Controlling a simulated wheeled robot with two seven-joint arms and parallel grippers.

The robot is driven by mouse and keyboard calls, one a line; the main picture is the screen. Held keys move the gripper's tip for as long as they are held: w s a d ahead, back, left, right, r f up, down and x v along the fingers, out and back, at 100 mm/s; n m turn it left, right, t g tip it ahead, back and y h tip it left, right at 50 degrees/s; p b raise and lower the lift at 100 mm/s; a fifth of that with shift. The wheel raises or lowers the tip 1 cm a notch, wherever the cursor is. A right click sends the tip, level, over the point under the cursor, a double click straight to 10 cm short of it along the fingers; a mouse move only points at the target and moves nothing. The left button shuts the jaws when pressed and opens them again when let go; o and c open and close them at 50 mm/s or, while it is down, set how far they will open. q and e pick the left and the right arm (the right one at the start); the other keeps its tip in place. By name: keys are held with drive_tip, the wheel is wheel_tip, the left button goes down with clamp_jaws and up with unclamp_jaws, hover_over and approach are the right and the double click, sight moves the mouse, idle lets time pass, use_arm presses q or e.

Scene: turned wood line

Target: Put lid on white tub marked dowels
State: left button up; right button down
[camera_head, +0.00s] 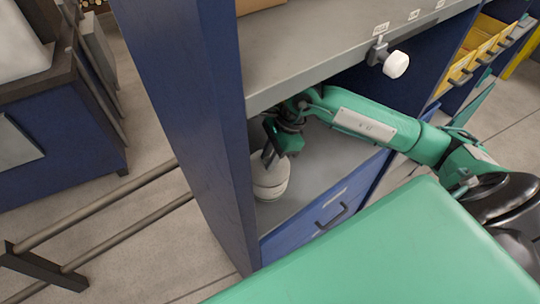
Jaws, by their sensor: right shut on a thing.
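A round white tub (270,190) stands on the lower shelf (310,190) of a blue cabinet, close to its left side panel. Its upper part looks like a pale lid (269,173), with a seam line below it; I cannot tell whether the lid is fully seated. No "dowels" marking can be read. My right gripper (268,156) reaches in from the right under the upper shelf. Its dark fingers point down at the top of the white shape and are shut on the lid, whose gripped part is mostly hidden. My left gripper is not in view.
The blue side panel (190,120) is close left of the tub. The grey upper shelf (300,50) hangs above my right arm, with a white knob (396,65) at its front edge. A blue drawer (325,212) is below. Yellow bins (480,58) stand at right.

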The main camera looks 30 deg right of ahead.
idle(0.5)
drive_tip(key=shift+f+b, duration=0.2)
drive_tip(key=shift+b, duration=0.6)
idle(0.5)
drive_tip(key=shift+d+f, duration=0.1)
drive_tip(key=shift+d, duration=0.05)
idle(0.3)
drive_tip(key=c, duration=0.7)
unclamp_jaws()
drive_tip(key=shift+d+f+b, duration=0.1)
drive_tip(key=shift+f+b, duration=0.05)
drive_tip(key=shift+b, duration=0.2)
